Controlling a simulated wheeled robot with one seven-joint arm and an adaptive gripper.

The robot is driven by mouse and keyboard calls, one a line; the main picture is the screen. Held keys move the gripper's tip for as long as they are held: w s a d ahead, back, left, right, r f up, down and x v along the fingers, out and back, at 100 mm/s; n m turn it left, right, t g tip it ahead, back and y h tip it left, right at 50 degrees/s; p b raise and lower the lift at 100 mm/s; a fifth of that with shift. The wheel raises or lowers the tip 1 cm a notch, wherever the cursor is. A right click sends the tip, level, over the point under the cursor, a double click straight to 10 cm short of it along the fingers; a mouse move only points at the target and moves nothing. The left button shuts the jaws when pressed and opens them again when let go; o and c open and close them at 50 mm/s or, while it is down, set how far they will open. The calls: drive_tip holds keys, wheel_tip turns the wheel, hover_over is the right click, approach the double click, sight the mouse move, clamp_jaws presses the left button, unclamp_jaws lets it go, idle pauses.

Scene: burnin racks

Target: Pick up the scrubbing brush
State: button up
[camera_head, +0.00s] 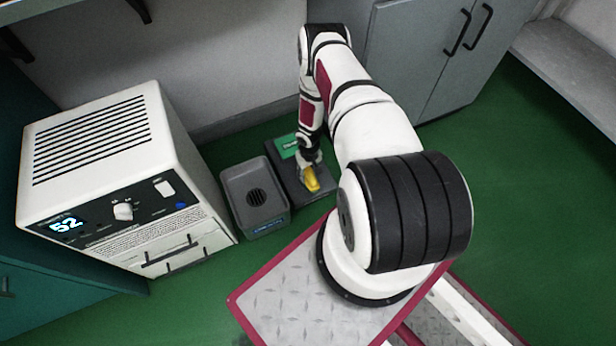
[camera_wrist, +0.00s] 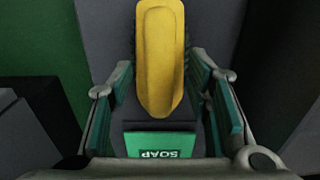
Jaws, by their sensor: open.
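The scrubbing brush appears as a long yellow body in the wrist view (camera_wrist: 158,55) and as a small yellow shape in the head view (camera_head: 312,180). My gripper (camera_wrist: 161,78) is open, with one finger on each side of the brush's near part. A gap shows between the fingers and the brush, so I see no clear grip. In the head view my gripper (camera_head: 309,166) reaches down right at the brush.
A green label reading SOAP (camera_wrist: 160,143) lies just below the brush in the wrist view. A grey basin with a drain (camera_head: 236,184) stands left of the brush. A white cabinet with a display reading 52 (camera_head: 115,160) stands further left. Grey cupboards (camera_head: 420,60) stand behind.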

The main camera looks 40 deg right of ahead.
sight(309, 173)
clamp_jaws()
drive_tip(key=shift+r, duration=0.2)
drive_tip(key=shift+r+p, duration=0.4)
drive_tip(key=shift+r, duration=0.25)
wheel_tip(309, 173, up, 2)
drive_tip(key=shift+r+p, duration=0.25)
drive_tip(key=shift+p, duration=0.4)
drive_tip(key=s+a+p, duration=0.5)
drive_tip(key=s+a, duration=0.3)
drive_tip(key=s, duration=0.5)
drive_tip(key=shift+s+a+r, duration=0.2)
drive_tip(key=shift+s+r, duration=0.1)
drive_tip(key=shift+r, duration=0.15)
